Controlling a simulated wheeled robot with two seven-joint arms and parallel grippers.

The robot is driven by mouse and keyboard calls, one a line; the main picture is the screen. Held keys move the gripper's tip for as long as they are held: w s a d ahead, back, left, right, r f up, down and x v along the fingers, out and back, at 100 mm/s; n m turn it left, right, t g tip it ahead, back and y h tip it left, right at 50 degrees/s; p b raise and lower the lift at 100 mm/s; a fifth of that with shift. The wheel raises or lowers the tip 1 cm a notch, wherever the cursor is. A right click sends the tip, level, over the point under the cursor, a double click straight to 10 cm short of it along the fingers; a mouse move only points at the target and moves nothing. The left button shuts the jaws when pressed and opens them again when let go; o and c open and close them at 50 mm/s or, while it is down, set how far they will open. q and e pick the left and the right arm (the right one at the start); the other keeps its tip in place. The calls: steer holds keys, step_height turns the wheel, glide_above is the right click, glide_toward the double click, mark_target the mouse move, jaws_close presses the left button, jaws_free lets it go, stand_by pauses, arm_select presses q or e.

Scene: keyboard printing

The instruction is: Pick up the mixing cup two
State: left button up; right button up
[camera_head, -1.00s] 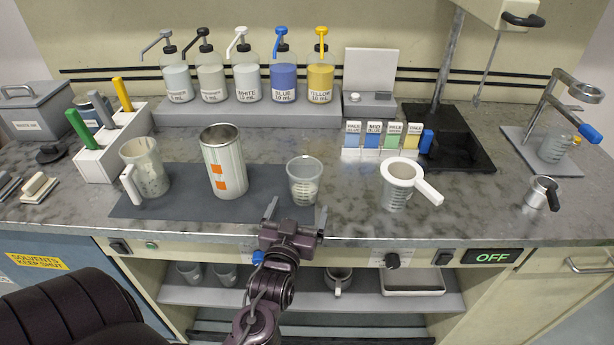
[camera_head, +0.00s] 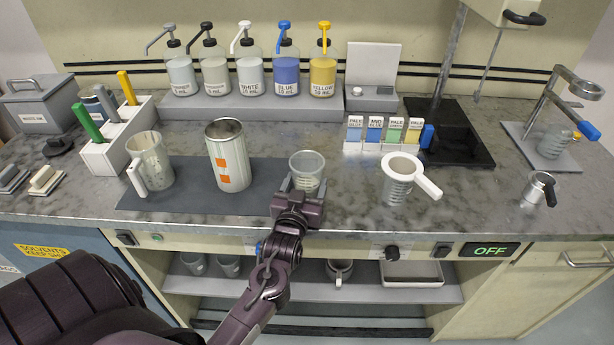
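A small clear graduated cup (camera_head: 308,163) stands upright on the right end of the dark mat (camera_head: 270,200). My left gripper (camera_head: 305,186) is at its near side, with one finger on each side of the cup's body. The fingers look spread about as wide as the cup; whether they touch it is not clear. The palm hides the cup's lower front. No label shows which cup is number two. My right gripper is not in view.
A metal can (camera_head: 229,160) and a clear jug (camera_head: 150,162) stand left of the cup. A cup with a white handled strainer (camera_head: 402,170) stands to the right. Pump bottles (camera_head: 250,75) and small labelled cartons (camera_head: 384,133) are behind. Bare counter lies between cup and strainer.

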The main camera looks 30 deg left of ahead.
arm_select(q)
steer(key=c, duration=0.4)
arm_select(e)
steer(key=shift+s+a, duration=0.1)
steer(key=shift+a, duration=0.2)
arm_select(q)
steer(key=shift+c, duration=0.2)
steer(key=shift+r+b, duration=0.25)
steer(key=shift+b, duration=0.2)
steer(key=b+v, duration=0.2)
steer(key=v, duration=1.6)
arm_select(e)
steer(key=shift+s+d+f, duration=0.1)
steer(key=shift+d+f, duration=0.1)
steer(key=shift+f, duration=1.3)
arm_select(q)
steer(key=shift+r, duration=0.1)
